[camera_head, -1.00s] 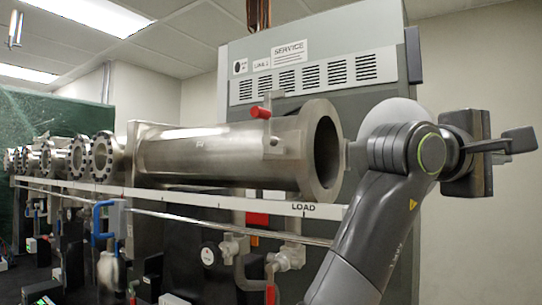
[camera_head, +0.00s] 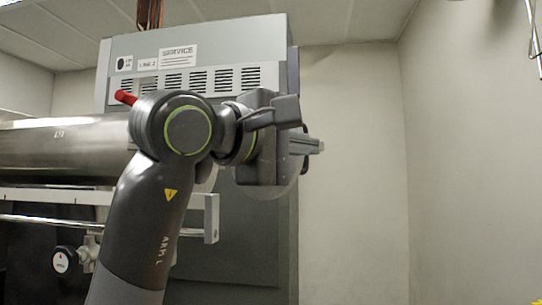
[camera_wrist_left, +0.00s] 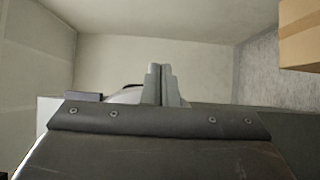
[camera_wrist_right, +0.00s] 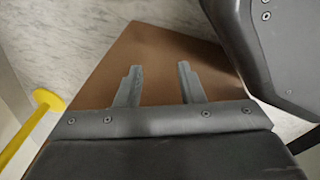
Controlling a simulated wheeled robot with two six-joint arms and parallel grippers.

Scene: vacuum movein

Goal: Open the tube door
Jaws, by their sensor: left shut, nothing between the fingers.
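The metal tube (camera_head: 65,150) lies level at the left of the head view, and my left arm hides its mouth end. A red handle (camera_head: 125,97) stands on top near that end. A pale round edge, apparently the tube door (camera_head: 286,189), shows below and behind my left gripper, mostly hidden by it. My left gripper (camera_head: 318,146) points right, away from the tube; its fingers (camera_wrist_left: 161,85) are together and empty. A pale curved edge shows beside them in the left wrist view; contact cannot be told. My right gripper (camera_wrist_right: 161,84) is open and empty, above a brown surface.
A grey service cabinet (camera_head: 200,67) stands behind the tube. A rail (camera_head: 50,222) runs below the tube. A cardboard box (camera_wrist_left: 302,38) shows in the left wrist view, and a yellow bar (camera_wrist_right: 30,125) in the right wrist view.

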